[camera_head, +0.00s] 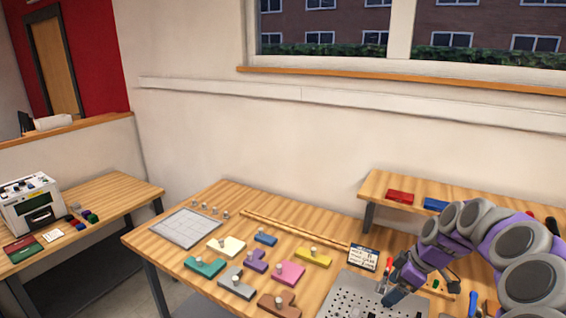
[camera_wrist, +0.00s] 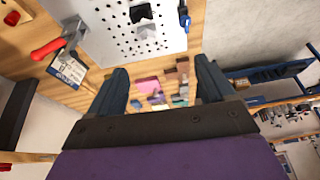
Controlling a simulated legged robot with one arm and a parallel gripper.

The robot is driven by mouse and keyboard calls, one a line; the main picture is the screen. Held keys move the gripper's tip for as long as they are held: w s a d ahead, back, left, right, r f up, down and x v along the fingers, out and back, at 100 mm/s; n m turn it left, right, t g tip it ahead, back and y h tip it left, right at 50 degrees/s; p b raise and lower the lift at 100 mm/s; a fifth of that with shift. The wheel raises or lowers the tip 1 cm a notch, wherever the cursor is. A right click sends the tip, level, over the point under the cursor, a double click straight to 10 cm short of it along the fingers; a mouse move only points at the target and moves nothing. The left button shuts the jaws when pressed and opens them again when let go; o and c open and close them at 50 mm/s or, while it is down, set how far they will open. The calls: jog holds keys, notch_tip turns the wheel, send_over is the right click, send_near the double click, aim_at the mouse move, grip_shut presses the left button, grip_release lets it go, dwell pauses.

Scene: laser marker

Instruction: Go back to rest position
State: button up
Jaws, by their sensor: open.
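My gripper (camera_head: 393,293) hangs over the right part of the wooden table, near the perforated metal plate. In the wrist view my gripper (camera_wrist: 160,82) is open, its two dark fingers spread apart with nothing between them up close. The perforated plate (camera_head: 345,292) lies on the table; in the wrist view it appears at the top (camera_wrist: 112,38). My purple and grey arm arches in from the right side of the head view and hides part of the table and shelf.
Knobbed puzzle pieces, such as the teal one (camera_head: 204,266) and yellow one (camera_head: 313,258), lie left of the plate. A grid board (camera_head: 186,228) is farther left. A small sign (camera_head: 363,258) and a raised shelf (camera_head: 378,184) stand nearby. A side table holds a white machine (camera_head: 30,203).

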jog(key=s+a+r+m+g+h, duration=0.1)
jog(key=s+a+r, duration=0.2)
jog(key=s+a, duration=0.4)
jog(key=s+a+r+m+g, duration=0.1)
jog(key=s+a+r, duration=0.35)
jog(key=a, duration=0.45)
jog(key=s+a+f+m+g+h, duration=0.1)
jog(key=s+m, duration=0.3)
jog(key=s, duration=0.8)
jog(key=s+a+f+m+g+h, duration=0.1)
jog(key=s+m, duration=0.4)
jog(key=s, duration=0.7)
notch_tip(320, 180, down, 3)
jog(key=shift+a+r+h, duration=0.15)
jog(key=shift+r+h, duration=0.05)
jog(key=shift+h, duration=0.3)
jog(key=shift+c, duration=0.2)
